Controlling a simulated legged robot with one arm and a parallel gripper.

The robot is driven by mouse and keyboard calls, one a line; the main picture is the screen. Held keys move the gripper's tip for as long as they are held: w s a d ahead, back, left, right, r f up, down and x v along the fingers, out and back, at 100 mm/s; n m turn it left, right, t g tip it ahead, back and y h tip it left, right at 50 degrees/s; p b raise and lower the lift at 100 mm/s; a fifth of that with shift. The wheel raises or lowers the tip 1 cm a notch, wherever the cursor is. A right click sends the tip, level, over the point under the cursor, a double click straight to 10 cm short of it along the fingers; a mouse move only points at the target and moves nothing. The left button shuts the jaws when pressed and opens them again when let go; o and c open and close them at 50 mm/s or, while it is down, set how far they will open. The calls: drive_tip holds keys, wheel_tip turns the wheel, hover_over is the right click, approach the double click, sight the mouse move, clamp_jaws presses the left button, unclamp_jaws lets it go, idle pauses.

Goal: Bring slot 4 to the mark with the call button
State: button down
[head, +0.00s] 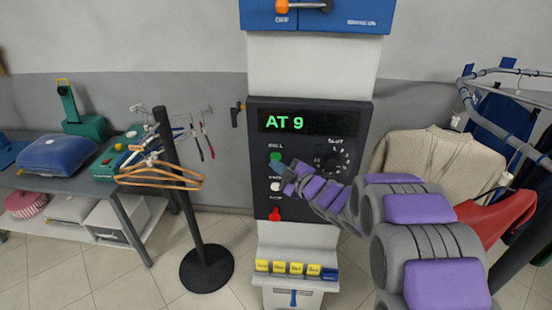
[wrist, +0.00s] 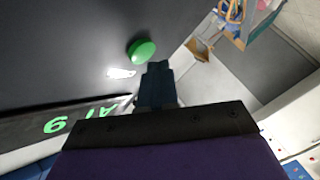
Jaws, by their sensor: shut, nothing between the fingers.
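The dark control panel (head: 310,112) has a display (head: 298,122) reading "AT 9" in green. A green button (head: 275,157) sits at the panel's upper left; it also shows in the wrist view (wrist: 141,50), just beyond my fingertips. A black slot dial (head: 333,159) is at the upper right, its setting too small to read. Below the green button are a white button (head: 275,186) and a red one (head: 275,214). My gripper (head: 286,178) is shut and empty in front of the panel, close to the green button. In the wrist view its fingers (wrist: 156,72) point toward that button, with contact not visible.
A black stand with hangers (head: 160,178) is left of the panel. Garments hang from a curved rail (head: 480,108) on the right. A blue box with an orange-knobbed switch (head: 340,18) is above. Yellow tags (head: 279,267) line the ledge below.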

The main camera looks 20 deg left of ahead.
drive_tip(key=shift+a, duration=0.2)
idle(0.3)
drive_tip(key=shift+w+d, duration=0.15)
drive_tip(key=shift+w, duration=0.2)
drive_tip(key=shift+w+r+p, duration=0.1)
drive_tip(key=shift+w+p, duration=0.3)
drive_tip(key=shift+p, duration=0.05)
idle(0.7)
idle(0.3)
drive_tip(key=shift+s+b, duration=0.5)
drive_tip(key=shift+s, duration=0.35)
